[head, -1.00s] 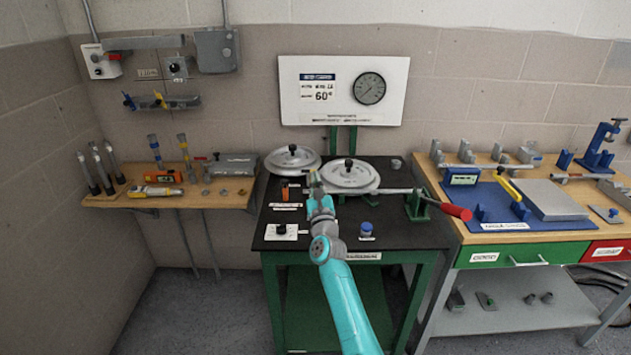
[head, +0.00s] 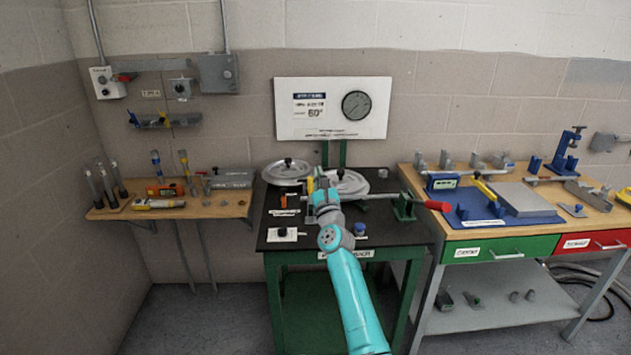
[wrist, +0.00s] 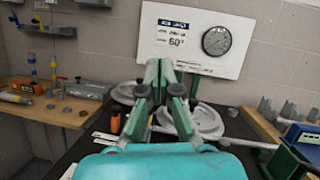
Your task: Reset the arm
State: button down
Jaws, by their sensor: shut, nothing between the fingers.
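My teal arm (head: 350,285) reaches forward over the black-topped green table. My gripper (head: 317,182) is in front of the nearer round metal disc (head: 352,182) and hides part of it. In the wrist view my gripper (wrist: 160,64) has its grey and green fingers converging at the tips, shut with nothing held. Behind the fingers are the metal discs (wrist: 203,118) and the white gauge panel (wrist: 185,45).
A wooden shelf (head: 225,210) is left, a workbench (head: 420,185) right. The wall panel (head: 330,108) stands behind.

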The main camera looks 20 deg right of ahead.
dwell(0.4)
